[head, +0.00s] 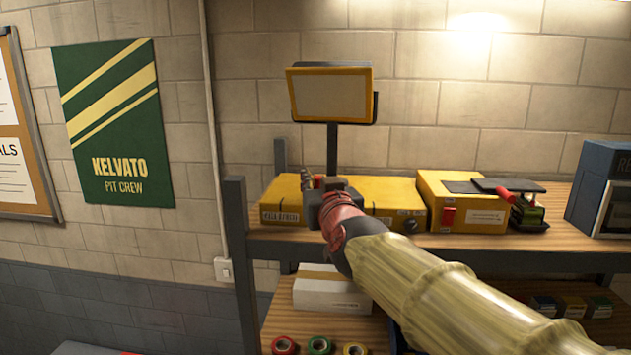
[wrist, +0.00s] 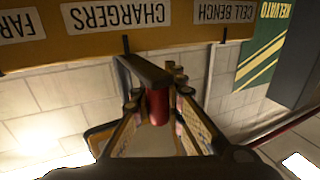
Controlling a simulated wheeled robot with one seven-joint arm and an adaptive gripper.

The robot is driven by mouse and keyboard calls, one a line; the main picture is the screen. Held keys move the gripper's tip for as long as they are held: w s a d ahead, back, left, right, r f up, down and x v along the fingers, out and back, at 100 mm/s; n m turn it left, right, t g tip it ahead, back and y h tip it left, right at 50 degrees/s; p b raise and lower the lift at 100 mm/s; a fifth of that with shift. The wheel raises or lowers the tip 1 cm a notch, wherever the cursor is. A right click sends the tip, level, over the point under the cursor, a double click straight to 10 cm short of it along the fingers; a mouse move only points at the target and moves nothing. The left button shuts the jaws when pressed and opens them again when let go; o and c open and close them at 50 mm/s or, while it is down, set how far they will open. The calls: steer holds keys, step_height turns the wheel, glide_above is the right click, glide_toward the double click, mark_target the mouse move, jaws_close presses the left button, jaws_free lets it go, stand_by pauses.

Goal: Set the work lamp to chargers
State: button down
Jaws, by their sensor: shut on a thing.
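The work lamp (head: 331,95), a flat panel in a yellow frame on a dark post, stands above the shelf in the head view. My gripper (head: 322,190) is in front of the post, near the yellow boxes. In the wrist view, my gripper (wrist: 160,122) is shut around the red grip (wrist: 157,104) of a dark lever (wrist: 143,70). Above it is a yellow panel (wrist: 190,45) with upside-down labels: CHARGERS (wrist: 113,14), CELL BENCH (wrist: 249,18) and a cut-off FAR label (wrist: 20,26). The lever's far end lies near the dark mark by CHARGERS; its exact setting is unclear.
Yellow boxes (head: 465,212) stand on the upper shelf (head: 390,240). A white box (head: 330,290) and tape rolls (head: 319,345) sit below. A dark shelf upright (head: 240,260) stands left.

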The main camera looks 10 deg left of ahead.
steer(key=shift+s+a+f, duration=0.1)
steer(key=shift+a+f, duration=0.15)
steer(key=shift+f, duration=0.5)
steer(key=c, duration=2.3)
jaws_free()
steer(key=o, duration=0.3)
steer(key=shift+s+r, duration=0.35)
steer(key=shift+s, duration=0.4)
steer(key=shift+o, duration=0.6)
steer(key=shift+a+r, duration=0.1)
steer(key=shift+a, duration=0.05)
steer(key=shift+w+r, duration=0.1)
steer(key=shift+w, duration=0.1)
steer(key=shift+s+d+r, duration=0.15)
steer(key=shift+s+d, duration=0.1)
steer(key=v, duration=1.1)
steer(key=shift+s, duration=0.2)
steer(key=shift+d+f, duration=0.1)
steer(key=shift+f, duration=0.1)
